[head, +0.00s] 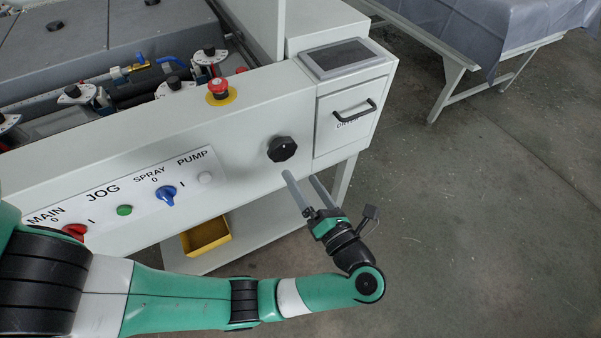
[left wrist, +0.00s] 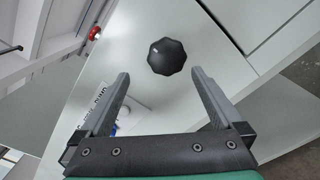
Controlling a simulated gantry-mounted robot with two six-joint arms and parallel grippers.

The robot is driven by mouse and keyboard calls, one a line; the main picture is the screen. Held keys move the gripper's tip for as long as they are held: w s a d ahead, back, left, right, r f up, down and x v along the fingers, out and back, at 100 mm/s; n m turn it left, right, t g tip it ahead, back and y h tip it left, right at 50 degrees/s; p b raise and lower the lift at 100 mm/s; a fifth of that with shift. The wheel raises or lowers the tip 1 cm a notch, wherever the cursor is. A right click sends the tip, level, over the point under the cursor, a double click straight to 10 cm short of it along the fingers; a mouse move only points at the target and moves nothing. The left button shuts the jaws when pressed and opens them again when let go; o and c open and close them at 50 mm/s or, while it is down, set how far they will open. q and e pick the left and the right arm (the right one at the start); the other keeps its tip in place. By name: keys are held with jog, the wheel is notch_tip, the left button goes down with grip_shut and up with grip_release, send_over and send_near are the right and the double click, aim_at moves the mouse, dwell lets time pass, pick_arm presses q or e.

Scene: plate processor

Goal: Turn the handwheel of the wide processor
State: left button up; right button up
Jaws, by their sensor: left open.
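The handwheel is a black lobed knob (head: 282,149) on the white front panel of the wide processor (head: 240,145), left of the drawer. My left gripper (head: 302,181) is open and empty, just below and in front of the handwheel, with its fingers pointing up toward the panel. In the left wrist view the handwheel (left wrist: 167,56) lies ahead of the fingertips, roughly midway between the two fingers (left wrist: 160,77). The fingers do not appear to touch it. My right gripper is not in view.
A red emergency stop (head: 218,88) sits on the top edge. Labelled switches (head: 124,210) line the panel at left. A drawer handle (head: 355,111) sticks out right of the handwheel. A yellow bin (head: 206,236) is below. Open floor lies to the right.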

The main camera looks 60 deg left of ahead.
aim_at(284, 153)
pick_arm(q)
jog(key=a, duration=0.3)
jog(key=a+f+b, duration=0.1)
jog(key=a, duration=0.7)
jog(key=shift+a+f, duration=0.1)
jog(key=shift+f, duration=0.2)
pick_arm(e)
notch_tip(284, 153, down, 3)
pick_arm(q)
jog(key=c, duration=1.1)
jog(key=shift+r+m+p, duration=0.25)
jog(key=shift+m+p, duration=0.55)
jog(key=shift+p, duration=0.2)
jog(key=m+p, duration=0.6)
jog(key=shift+p, duration=0.3)
jog(key=shift+f+m+p, duration=0.1)
jog(key=shift+m+p, duration=1.2)
jog(key=shift+m, duration=0.3)
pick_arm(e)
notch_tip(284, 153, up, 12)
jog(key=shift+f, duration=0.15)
